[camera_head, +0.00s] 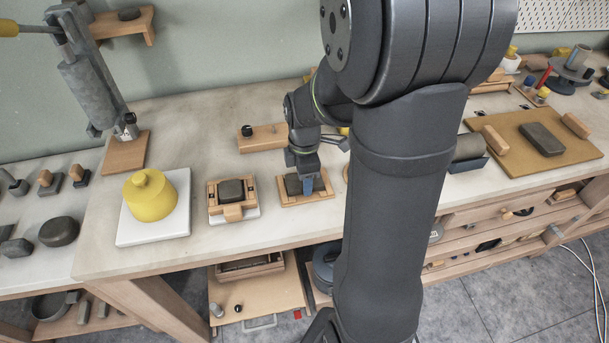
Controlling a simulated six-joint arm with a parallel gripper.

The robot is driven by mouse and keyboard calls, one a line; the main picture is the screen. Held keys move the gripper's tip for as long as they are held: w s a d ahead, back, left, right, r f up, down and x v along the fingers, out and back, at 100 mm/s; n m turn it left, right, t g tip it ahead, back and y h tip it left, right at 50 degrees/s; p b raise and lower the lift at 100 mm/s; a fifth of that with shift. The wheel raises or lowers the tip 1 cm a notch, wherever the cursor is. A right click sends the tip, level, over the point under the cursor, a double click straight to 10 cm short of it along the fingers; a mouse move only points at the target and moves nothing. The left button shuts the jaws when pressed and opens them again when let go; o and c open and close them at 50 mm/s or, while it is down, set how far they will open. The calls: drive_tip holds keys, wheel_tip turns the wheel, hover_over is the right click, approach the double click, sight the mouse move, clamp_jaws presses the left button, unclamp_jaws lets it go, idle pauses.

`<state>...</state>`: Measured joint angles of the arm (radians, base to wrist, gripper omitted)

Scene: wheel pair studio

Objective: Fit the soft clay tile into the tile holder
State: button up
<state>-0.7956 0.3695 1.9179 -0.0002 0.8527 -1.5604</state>
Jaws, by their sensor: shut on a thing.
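My gripper (308,185) points down at a small wooden tray (291,204) near the middle of the bench. It is shut on a dark grey block (292,185), which looks like the soft clay tile. The block is at the tray, partly hidden by my fingers; I cannot tell whether it rests on the tray or is just above it. Left of it, a wooden frame (232,211) on a white base holds another dark grey block (231,191). I cannot tell for sure which of the two wooden pieces is the tile holder.
A yellow lidded jar (150,196) stands on a white slab (126,232) at left. A wooden block (264,138) with a black knob lies behind my gripper. A board (500,152) with a dark slab (541,138) is at right. My arm hides the bench's middle right.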

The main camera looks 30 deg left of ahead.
drive_tip(key=shift+f, duration=0.1)
drive_tip(key=o, duration=1.1)
wheel_tip(320, 180, up, 12)
wheel_tip(320, 180, down, 12)
drive_tip(key=shift+r, duration=1.65)
